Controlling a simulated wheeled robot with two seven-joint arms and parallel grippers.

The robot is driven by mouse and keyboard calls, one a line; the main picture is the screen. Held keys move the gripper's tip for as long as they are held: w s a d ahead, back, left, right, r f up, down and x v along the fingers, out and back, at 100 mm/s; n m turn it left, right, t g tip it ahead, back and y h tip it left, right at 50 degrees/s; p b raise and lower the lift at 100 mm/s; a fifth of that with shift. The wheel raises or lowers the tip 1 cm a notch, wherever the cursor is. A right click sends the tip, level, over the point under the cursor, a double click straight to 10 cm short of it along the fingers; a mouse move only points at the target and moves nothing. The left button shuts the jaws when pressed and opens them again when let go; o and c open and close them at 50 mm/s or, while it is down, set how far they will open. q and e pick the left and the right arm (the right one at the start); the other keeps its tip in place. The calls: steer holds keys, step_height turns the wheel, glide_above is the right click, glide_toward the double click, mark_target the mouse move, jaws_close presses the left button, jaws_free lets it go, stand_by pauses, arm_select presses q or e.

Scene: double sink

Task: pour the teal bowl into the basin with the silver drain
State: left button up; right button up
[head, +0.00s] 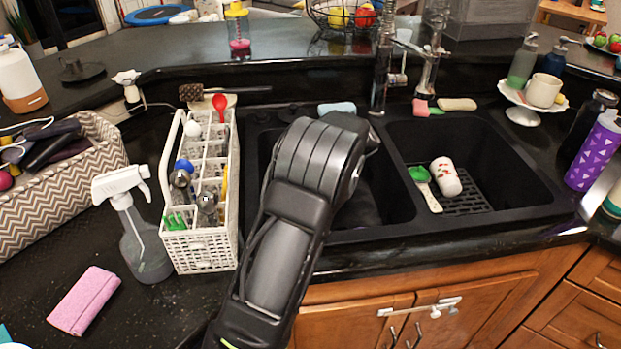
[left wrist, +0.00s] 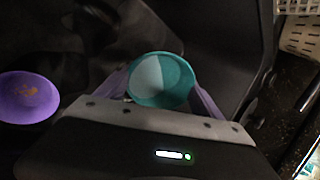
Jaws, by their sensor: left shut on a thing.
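The teal bowl (left wrist: 172,84) is between the purple fingers of my left gripper (left wrist: 160,88), which is shut on it. The bowl's inside faces the wrist camera, with a paler patch on one side; I cannot tell whether that is contents or light. In the head view my left arm reaches over the left basin (head: 385,195) and hides the gripper, the bowl and much of that basin. The right basin (head: 500,150) holds a dark rack. No silver drain shows in either basin. My right gripper is not in view.
A purple bowl (left wrist: 28,98) lies left of the gripper. The right basin holds a patterned white cup (head: 446,177) and a green brush (head: 424,186). A white utensil caddy (head: 203,252) and spray bottle (head: 140,240) stand left; the faucet (head: 385,65) stands behind the basins.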

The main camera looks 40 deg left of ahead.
arm_select(q)
steer(key=shift+d+y+b, duration=0.4)
steer(key=shift+y+b, duration=0.2)
steer(key=shift+b, duration=0.25)
steer(key=shift+d+r+y, duration=0.1)
steer(key=shift+r+y, duration=0.15)
steer(key=shift+y, duration=0.05)
steer(key=shift+d+y+b, duration=0.2)
steer(key=shift+y+b, duration=0.3)
steer(key=shift+b, duration=0.5)
steer(key=shift+r+y, duration=0.25)
steer(key=shift+y, duration=0.05)
